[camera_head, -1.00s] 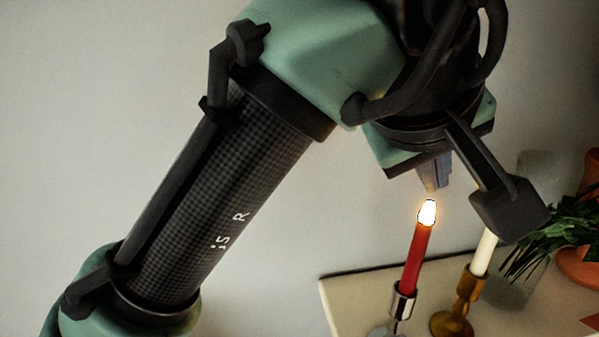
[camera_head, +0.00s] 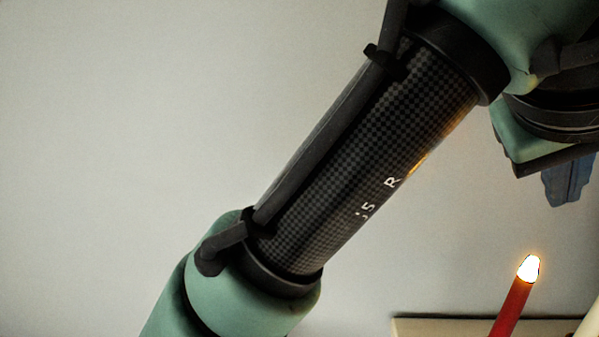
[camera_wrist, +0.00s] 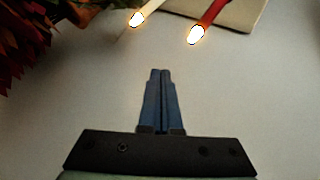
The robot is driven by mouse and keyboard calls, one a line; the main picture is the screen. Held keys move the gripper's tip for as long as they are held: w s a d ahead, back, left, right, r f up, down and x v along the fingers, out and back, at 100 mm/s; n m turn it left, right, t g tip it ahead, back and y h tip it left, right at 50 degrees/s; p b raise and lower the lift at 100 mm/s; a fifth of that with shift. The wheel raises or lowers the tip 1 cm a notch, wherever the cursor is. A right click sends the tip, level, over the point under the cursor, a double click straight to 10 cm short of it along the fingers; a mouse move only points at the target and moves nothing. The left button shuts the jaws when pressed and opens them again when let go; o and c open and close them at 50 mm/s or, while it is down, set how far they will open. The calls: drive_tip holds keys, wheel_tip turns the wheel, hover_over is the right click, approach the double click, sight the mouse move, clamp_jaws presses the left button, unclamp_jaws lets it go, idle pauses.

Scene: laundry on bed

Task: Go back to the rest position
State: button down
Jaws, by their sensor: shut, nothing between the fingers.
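My gripper (camera_head: 568,180) is at the right edge of the head view, with its blue fingers pointing down. In the wrist view my gripper (camera_wrist: 159,75) has its two blue fingers pressed together with nothing between them. A lit red candle (camera_head: 512,307) stands below the fingers in the head view, with a clear gap between its flame and the fingertips. The red candle also shows at the top of the wrist view (camera_wrist: 211,13), beyond the fingertips.
A second lit candle, pale (camera_wrist: 152,7), is left of the red one in the wrist view. A light tabletop (camera_head: 440,327) is at the bottom right of the head view. Dark red and green leaves (camera_wrist: 35,35) fill the wrist view's upper left. The plain wall (camera_head: 150,120) is otherwise clear.

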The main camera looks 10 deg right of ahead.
drive_tip(key=w+a+m+t+h+b, duration=0.1)
drive_tip(key=w+a+t+h+b, duration=0.55)
drive_tip(key=t+b, duration=0.4)
drive_tip(key=s+a+f+n+t+y+b, duration=0.2)
drive_tip(key=a+t+y, duration=0.4)
drive_tip(key=a, duration=0.3)
drive_tip(key=s+a+f+n+t+y+b, duration=0.2)
drive_tip(key=a+t+y, duration=0.4)
drive_tip(key=a+y, duration=0.3)
drive_tip(key=shift+s+a+n+b, duration=0.3)
drive_tip(key=shift+s+a+b, duration=0.55)
drive_tip(key=shift+b, duration=0.2)
drive_tip(key=shift+f, duration=0.1)
